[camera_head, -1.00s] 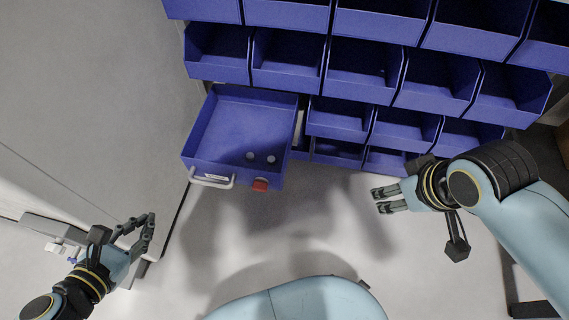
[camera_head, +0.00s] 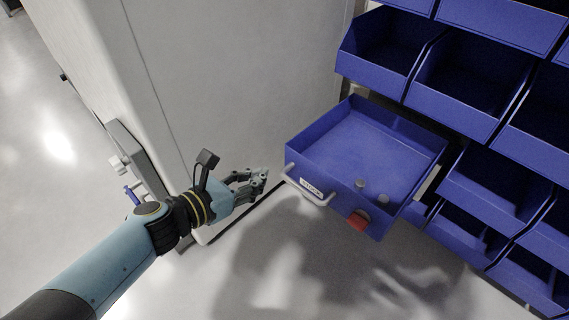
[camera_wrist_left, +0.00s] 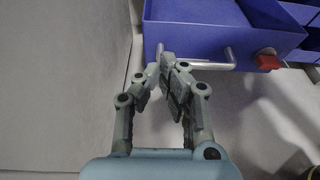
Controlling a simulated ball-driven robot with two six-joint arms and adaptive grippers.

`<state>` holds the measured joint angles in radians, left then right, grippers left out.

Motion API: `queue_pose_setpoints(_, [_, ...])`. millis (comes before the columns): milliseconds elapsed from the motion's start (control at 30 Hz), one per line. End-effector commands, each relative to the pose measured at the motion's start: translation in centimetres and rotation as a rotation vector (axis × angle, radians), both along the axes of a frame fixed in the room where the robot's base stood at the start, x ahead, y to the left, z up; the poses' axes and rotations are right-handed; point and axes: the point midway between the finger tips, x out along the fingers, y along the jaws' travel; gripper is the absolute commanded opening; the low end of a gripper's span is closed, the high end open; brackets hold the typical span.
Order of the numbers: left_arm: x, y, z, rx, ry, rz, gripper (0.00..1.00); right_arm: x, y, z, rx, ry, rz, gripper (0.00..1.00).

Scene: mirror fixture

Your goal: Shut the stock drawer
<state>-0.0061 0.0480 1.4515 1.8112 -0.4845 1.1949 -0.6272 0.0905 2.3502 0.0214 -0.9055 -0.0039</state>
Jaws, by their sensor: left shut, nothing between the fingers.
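The blue stock drawer (camera_head: 340,200) is pulled out of the rack, with its open top showing in the head view. It has a pale bar handle (camera_head: 309,199), a label and a red piece (camera_head: 357,220) on its front. My left gripper (camera_head: 263,179) is shut and empty, just left of the handle in the head view. In the left wrist view the fingertips (camera_wrist_left: 172,66) are close to the handle (camera_wrist_left: 205,64) and drawer front (camera_wrist_left: 185,42); whether they touch cannot be told. My right gripper is out of view.
Blue open bins (camera_head: 465,85) fill the rack at the right, above and beside the drawer. A tall pale panel (camera_head: 230,90) stands behind my left gripper. The grey floor (camera_head: 270,270) in front of the drawer is clear, with shadows on it.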

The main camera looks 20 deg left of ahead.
Motion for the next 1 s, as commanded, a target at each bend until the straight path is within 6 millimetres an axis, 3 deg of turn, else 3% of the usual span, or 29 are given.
queue_pose_setpoints(167, [3.2,-1.8,-1.6,-0.002,0.002,0.0,0.0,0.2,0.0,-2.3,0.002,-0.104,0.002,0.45])
queue_pose_setpoints(400, [6.1,-3.3,-1.4,0.0,0.002,0.0,0.0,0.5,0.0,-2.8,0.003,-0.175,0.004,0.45])
queue_pose_setpoints(1000, [7.1,-3.9,-1.3,0.0,0.001,0.0,0.0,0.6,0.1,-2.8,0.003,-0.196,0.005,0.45])
